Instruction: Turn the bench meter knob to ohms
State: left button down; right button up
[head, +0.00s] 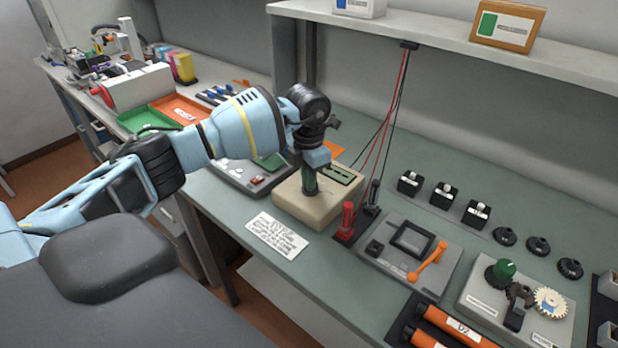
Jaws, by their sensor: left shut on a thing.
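The bench meter is a beige box (330,205) on the green bench top, with a dark green display (340,174) on its upper face. My left gripper (310,188) points down onto the left part of the meter's top and is shut on the meter knob. The knob is hidden by the fingers, so I cannot tell where it points. A white card with printed lines (278,235) lies in front of the meter; its text is too small to read. My right gripper is not in view.
Red and black probes (347,218) with hanging leads stand just right of the meter. A grey box with an orange lever (428,262) and a gear unit (515,295) are further right. A shelf (420,35) runs above; trays and a grey panel lie left.

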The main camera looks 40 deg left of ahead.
pick_arm(q)
jog(key=m, duration=0.3)
jog(key=shift+a+m, duration=0.1)
jog(key=shift+m, duration=0.2)
jog(key=shift+w+m+b, duration=0.1)
jog(key=shift+m+b, duration=0.35)
jog(key=shift+m, duration=1.85)
jog(key=c, duration=1.5)
grip_release()
